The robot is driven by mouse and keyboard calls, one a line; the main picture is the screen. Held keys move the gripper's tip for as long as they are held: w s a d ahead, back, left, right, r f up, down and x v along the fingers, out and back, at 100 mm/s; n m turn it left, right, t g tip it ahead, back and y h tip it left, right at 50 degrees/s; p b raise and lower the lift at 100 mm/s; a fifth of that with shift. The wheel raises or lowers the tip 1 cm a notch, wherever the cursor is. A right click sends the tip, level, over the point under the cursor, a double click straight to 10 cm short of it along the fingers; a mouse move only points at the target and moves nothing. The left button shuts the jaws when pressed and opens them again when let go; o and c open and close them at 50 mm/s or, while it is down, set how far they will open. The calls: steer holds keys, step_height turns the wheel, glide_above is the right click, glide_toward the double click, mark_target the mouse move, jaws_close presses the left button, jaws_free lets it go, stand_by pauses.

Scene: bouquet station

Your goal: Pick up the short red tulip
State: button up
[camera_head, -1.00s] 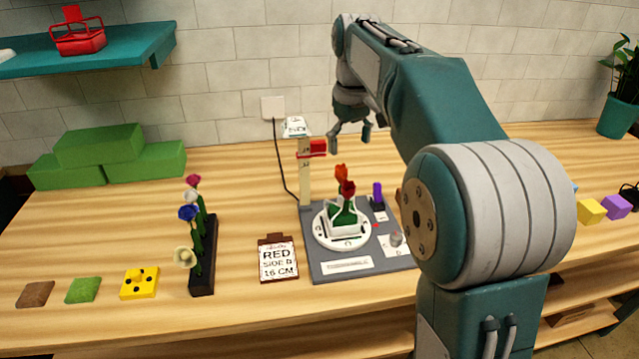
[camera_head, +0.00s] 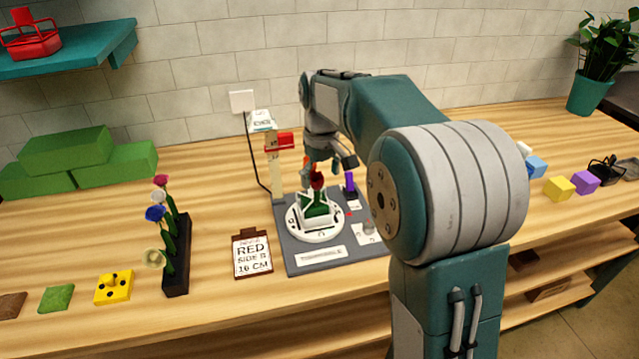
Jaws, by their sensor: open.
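A dark red tulip (camera_head: 317,180) stands in a green and white holder (camera_head: 316,210) on a round white turntable (camera_head: 299,233). An orange-red bloom shows just behind it, mostly hidden by my gripper. I cannot tell which of the two blooms is shorter. My gripper (camera_head: 329,165) is open, fingers pointing down, just above and around the height of the blooms. It looks empty, and whether a finger touches a bloom is not clear.
The turntable sits on a grey board (camera_head: 310,262) with a purple piece (camera_head: 349,183) and a post with a red slider (camera_head: 280,141). A card (camera_head: 252,256) reads "RED SIDE B 16 CM". A black flower rack (camera_head: 177,275) stands left. Green blocks (camera_head: 65,150) lie back left.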

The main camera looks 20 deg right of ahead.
steer(key=shift+a, duration=0.1)
steer(key=c, duration=0.4)
steer(key=shift+a, duration=0.25)
steer(key=c, duration=0.3)
steer(key=shift+a, duration=0.35)
steer(key=shift+c, duration=0.9)
steer(key=shift+d+r, duration=0.15)
steer(key=shift+d, duration=0.25)
steer(key=r, duration=0.4)
steer(key=s+r, duration=0.1)
steer(key=r, duration=0.2)
steer(key=shift+s+a, duration=0.1)
steer(key=shift+a, duration=0.1)
steer(key=s, duration=1.4)
steer(key=shift+f, duration=0.2)
